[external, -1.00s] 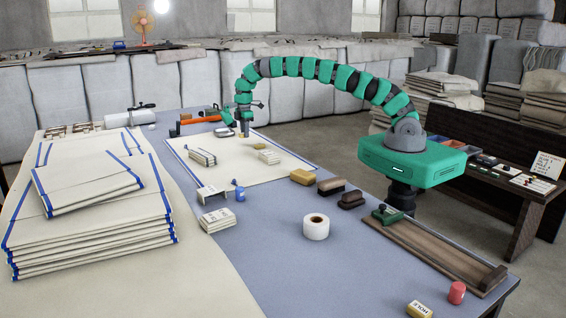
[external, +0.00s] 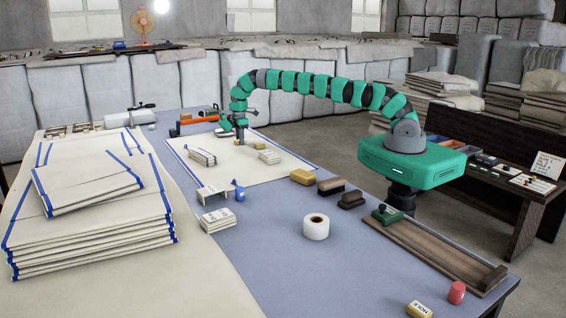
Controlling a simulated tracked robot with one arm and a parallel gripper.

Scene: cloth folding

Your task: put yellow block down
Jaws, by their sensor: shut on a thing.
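My gripper (external: 240,133) is at the far part of the table, over the cream cloth (external: 205,171) with blue edges. It points down and is shut on a small yellowish block (external: 240,142), partly hidden by the jaws. The block is at or just above the cloth; at this size I cannot tell whether it touches.
A yellow-tan block (external: 303,177) and dark brushes (external: 331,187) lie right of the cloth. A white tape roll (external: 316,227), a blue item (external: 239,193) and a wooden board (external: 437,250) stand nearer. A large folded cloth pile (external: 95,220) fills the left.

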